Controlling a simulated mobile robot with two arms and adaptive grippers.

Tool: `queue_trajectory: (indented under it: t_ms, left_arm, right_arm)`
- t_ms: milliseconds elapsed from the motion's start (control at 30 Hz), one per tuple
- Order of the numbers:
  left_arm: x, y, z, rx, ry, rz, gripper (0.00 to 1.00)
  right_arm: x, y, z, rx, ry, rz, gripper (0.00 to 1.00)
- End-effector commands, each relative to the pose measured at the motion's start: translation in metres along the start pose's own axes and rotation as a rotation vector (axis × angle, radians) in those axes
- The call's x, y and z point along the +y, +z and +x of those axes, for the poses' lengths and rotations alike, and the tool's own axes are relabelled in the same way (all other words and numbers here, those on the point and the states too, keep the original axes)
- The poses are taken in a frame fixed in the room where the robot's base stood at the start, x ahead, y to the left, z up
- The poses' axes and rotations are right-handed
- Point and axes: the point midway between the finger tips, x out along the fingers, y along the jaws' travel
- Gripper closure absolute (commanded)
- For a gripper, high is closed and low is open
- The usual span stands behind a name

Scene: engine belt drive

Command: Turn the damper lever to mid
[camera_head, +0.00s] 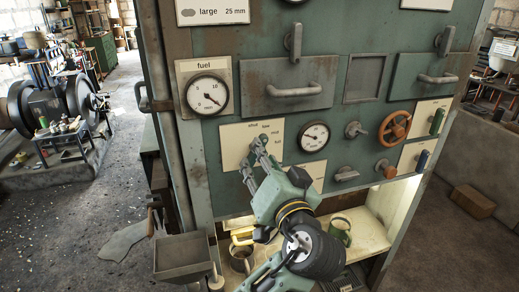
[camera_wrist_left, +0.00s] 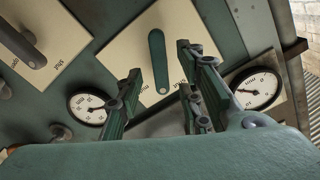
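The damper lever (camera_wrist_left: 158,62) is a short green bar on a cream plate (camera_wrist_left: 120,50) in the left wrist view. Its free end points down in that picture, into the space between my left gripper's fingers (camera_wrist_left: 163,92). The fingers stand apart on either side of it, and I see no clear contact. A small label beside its end is too blurred and turned to read surely. In the head view my left gripper (camera_head: 252,158) is in front of the cream plate (camera_head: 235,135) with its position labels, and hides most of the lever. My right gripper is not in view.
The fuel gauge (camera_head: 207,93) is up and left of the plate, and another gauge (camera_head: 314,136) is close on its right. An orange handwheel (camera_head: 394,129) and several knobs sit further right. Drawer handles (camera_head: 295,89) stick out above. A lit shelf (camera_head: 365,235) lies below.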

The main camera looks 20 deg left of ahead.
Motion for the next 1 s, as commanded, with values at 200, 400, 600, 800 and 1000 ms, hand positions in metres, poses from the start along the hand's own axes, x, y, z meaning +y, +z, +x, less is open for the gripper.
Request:
queue_trajectory:
  t_ms: [200,400,600,800,1000]
  left_arm:
    - [-0.001,-0.001,0.027,0.0,-0.001,0.002,0.66]
    - [0.001,0.0,0.032,0.0,0.002,0.001,0.66]
    - [0.001,0.0,0.032,0.0,0.002,0.001,0.7]
    - [0.001,0.0,0.032,0.0,0.002,0.001,0.88]
    - [0.001,0.0,0.032,0.0,0.003,0.001,1.0]
  right_arm:
    - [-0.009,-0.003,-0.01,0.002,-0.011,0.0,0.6]
    - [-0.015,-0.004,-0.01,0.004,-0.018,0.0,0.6]
    - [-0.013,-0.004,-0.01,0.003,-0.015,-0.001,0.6]
    - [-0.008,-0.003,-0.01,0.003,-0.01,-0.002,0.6]
    - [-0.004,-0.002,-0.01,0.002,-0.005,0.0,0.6]
